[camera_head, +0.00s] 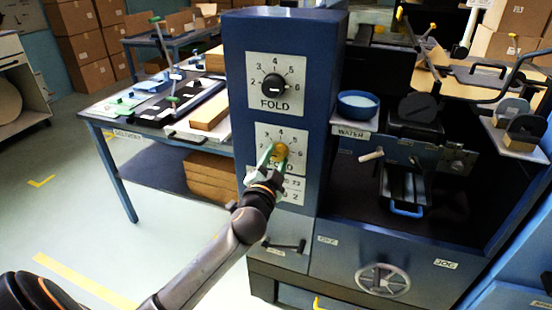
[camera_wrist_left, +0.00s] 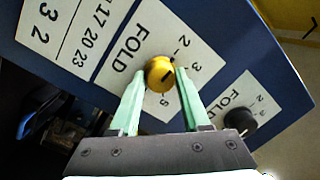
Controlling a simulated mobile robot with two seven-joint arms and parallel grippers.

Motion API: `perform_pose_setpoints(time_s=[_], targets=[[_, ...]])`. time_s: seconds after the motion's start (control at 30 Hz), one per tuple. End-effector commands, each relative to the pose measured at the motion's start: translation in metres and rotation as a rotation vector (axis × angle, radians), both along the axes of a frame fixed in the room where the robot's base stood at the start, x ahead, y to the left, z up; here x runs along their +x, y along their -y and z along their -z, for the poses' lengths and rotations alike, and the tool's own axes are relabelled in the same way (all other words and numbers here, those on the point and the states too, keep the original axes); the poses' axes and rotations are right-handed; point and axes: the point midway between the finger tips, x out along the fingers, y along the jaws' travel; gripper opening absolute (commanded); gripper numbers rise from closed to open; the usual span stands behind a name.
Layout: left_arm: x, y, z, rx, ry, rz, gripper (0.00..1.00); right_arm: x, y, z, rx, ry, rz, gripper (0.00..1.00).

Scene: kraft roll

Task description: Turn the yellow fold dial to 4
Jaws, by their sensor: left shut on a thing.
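The yellow fold dial (camera_head: 282,152) sits on the lower white FOLD plate (camera_head: 262,132) on the blue column. My left gripper (camera_head: 275,157) has its green fingers closed on the dial from the front. In the left wrist view the round yellow dial (camera_wrist_left: 159,75) is between the two green fingertips (camera_wrist_left: 160,72). A short dark mark shows on the dial's face, slanting toward the 3 side of the scale. I cannot tell the exact number it points at. The fingers hide part of the scale. My right gripper is not in view.
A black dial (camera_head: 274,86) on another FOLD plate (camera_head: 253,65) is above the yellow one. A number card (camera_head: 293,190) and a black lever (camera_head: 284,246) are below. A blue bowl (camera_head: 358,103) stands to the right, a work table (camera_head: 100,113) to the left.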

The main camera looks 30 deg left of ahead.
Motion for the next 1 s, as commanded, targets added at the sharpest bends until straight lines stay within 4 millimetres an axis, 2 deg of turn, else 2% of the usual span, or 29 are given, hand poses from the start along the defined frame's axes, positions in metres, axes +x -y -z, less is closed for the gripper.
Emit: perform_pose_setpoints(time_s=[0.27, 0.67, 1.0], targets=[[0.0, 0.0, -0.001, 0.161, -0.042, 0.0, 0.0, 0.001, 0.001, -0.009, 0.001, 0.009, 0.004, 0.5], [0.0, -0.001, 0.0, 0.527, -0.129, 0.0, 0.0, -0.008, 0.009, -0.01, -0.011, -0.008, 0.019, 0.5], [0.0, -0.001, 0.0, 0.842, -0.203, 0.002, 0.0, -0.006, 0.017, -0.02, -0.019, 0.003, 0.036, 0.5]])
